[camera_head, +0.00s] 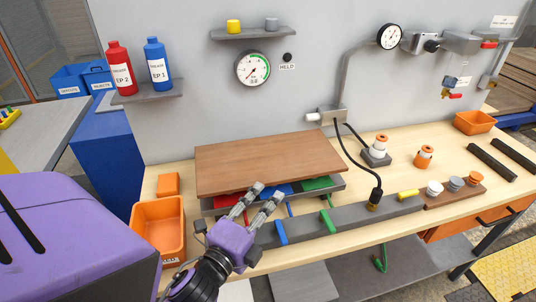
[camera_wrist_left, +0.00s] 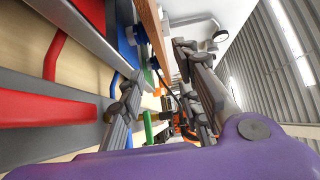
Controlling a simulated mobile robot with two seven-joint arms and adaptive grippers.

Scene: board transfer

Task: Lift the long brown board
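The long brown board (camera_head: 268,163) lies flat on a grey rack on the bench, above several coloured pieces. My left gripper (camera_head: 269,191) is in front of the board's front edge, with its two fingers apart and pointing toward it. In the left wrist view the board (camera_wrist_left: 152,24) shows edge-on as a brown strip beyond the open fingers (camera_wrist_left: 160,85). Nothing is visibly held, and I cannot tell whether a fingertip touches the board. My right gripper is in neither view.
An orange bin (camera_head: 158,229) stands left of the rack. A grey rail (camera_head: 335,219) runs along the front to the right, with a black cable (camera_head: 357,160) rising behind it. A shelf with red (camera_head: 121,70) and blue (camera_head: 157,65) bottles hangs at the back left.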

